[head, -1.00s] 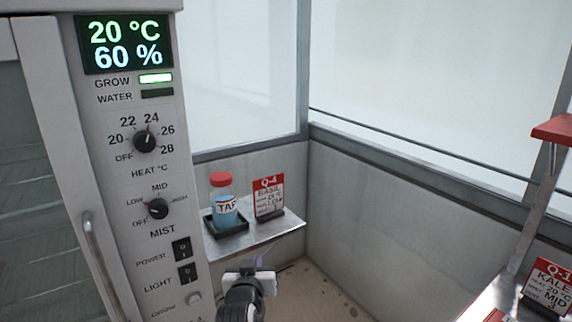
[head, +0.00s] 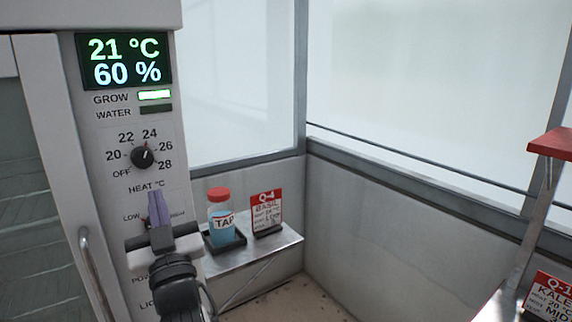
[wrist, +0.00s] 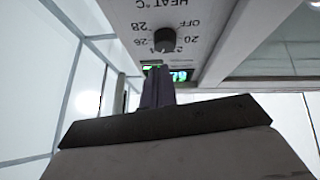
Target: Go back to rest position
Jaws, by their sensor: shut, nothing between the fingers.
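My gripper (head: 158,208) is up in front of the control panel (head: 122,188) in the head view, its purple fingers together and empty. It covers the mist knob and part of the lower panel. The heat knob (head: 142,156) sits just above the fingertips, apart from them in the picture, pointing near 24. The display (head: 123,61) reads 21 °C and 60 %. In the wrist view my gripper (wrist: 158,72) also shows shut, with the heat knob (wrist: 166,40) beyond its tips.
A steel shelf (head: 262,252) right of the panel holds a red-capped TAP bottle (head: 221,222) on a black tray and a Q-4 basil card (head: 267,211). A door handle (head: 94,268) is at lower left. A Q-1 kale card (head: 551,297) is at lower right.

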